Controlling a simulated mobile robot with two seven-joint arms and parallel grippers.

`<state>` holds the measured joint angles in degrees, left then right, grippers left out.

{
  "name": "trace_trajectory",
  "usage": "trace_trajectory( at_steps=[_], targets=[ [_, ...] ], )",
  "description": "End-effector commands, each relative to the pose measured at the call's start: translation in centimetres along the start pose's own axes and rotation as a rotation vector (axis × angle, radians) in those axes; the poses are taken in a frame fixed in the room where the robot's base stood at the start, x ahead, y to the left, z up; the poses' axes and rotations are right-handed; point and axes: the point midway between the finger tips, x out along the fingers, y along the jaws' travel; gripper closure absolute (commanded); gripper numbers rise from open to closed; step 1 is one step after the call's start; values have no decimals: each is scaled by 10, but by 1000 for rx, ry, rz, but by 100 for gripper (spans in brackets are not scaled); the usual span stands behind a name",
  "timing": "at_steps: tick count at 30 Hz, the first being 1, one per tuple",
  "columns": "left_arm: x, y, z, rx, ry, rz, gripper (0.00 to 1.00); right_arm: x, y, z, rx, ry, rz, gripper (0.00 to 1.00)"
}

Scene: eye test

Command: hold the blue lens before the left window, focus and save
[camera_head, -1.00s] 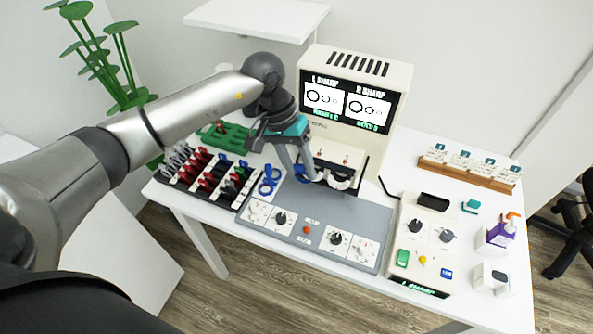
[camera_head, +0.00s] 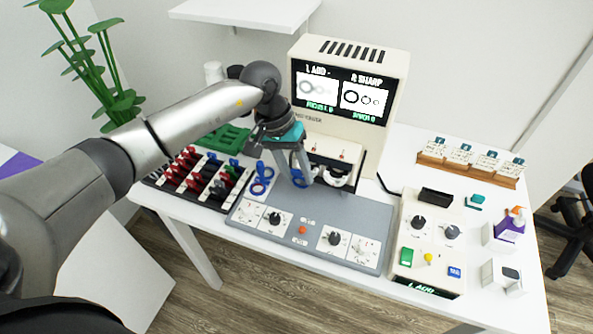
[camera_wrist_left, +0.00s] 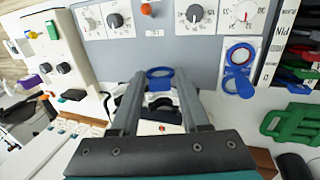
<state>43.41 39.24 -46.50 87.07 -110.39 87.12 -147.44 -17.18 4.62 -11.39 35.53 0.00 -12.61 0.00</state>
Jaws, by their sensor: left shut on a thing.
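My left gripper (camera_head: 302,181) is shut on a blue lens (camera_head: 297,177) and holds it at the front of the cream tester (camera_head: 348,120), by the left of its white-rimmed openings. In the left wrist view the blue lens (camera_wrist_left: 160,69) shows between the fingertips; whether it lines up with the left window I cannot tell. The tester's screen (camera_head: 344,92) reads "L ADD -" over blurred rings at left and "R SHARP" over crisp rings at right. The control box (camera_head: 407,240) has knobs and green, yellow and blue buttons; its display reads "L ADD". My right gripper is out of view.
A rack of red, blue and dark lenses (camera_head: 196,180) stands further left.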

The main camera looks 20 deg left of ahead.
Motion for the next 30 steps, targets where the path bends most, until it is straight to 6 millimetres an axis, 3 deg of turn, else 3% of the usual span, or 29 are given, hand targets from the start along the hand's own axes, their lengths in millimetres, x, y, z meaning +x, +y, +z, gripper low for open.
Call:
trace_trajectory(
  at_steps=[30],
  targets=[
    [0,0,0,0,0,0,100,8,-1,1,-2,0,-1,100]
  ],
)
